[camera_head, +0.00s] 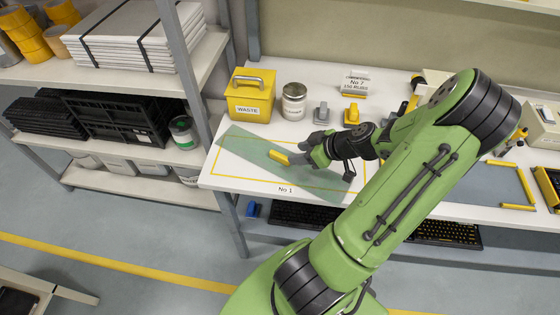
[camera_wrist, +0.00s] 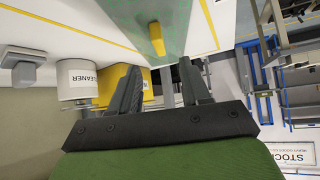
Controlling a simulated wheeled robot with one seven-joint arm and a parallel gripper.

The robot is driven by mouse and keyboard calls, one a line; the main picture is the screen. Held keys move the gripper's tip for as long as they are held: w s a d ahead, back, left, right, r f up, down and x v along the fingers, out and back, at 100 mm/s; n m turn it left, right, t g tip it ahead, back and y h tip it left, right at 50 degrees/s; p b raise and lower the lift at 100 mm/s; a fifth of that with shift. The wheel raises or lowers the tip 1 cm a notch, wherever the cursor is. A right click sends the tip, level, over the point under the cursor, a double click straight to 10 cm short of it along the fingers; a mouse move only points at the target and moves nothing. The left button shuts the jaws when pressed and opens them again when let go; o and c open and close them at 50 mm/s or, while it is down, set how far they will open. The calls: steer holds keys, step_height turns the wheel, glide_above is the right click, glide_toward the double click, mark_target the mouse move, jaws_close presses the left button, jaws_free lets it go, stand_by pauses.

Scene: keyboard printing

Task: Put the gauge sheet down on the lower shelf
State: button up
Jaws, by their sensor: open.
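The gauge sheet, a translucent green sheet (camera_head: 243,145), lies slanted on the white bench top over the yellow outline marked No 1. Its yellow grip block (camera_head: 278,158) stands on it; in the wrist view the block (camera_wrist: 156,38) is ahead of my fingertips, with the sheet (camera_wrist: 203,30) around it. My gripper (camera_head: 297,157) is at the block's right side, and the wrist view shows its two fingers (camera_wrist: 160,68) apart with nothing between them. The lower shelf (camera_head: 500,240) runs under the bench and is partly hidden by my arm.
Dark keyboards (camera_head: 432,232) and a small blue item (camera_head: 252,209) are on the shelf level below the bench. A yellow waste box (camera_head: 250,95) and a cleaner tin (camera_head: 293,102) stand behind the sheet. A loaded rack stands left; the floor in front looks clear.

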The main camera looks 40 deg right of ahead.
mark_target(282, 156)
steer(key=b+x, duration=0.1)
steer(key=x, duration=0.7)
steer(key=shift+w+f, duration=0.1)
steer(key=shift+f, duration=0.05)
steer(key=shift+c, duration=0.5)
jaws_close()
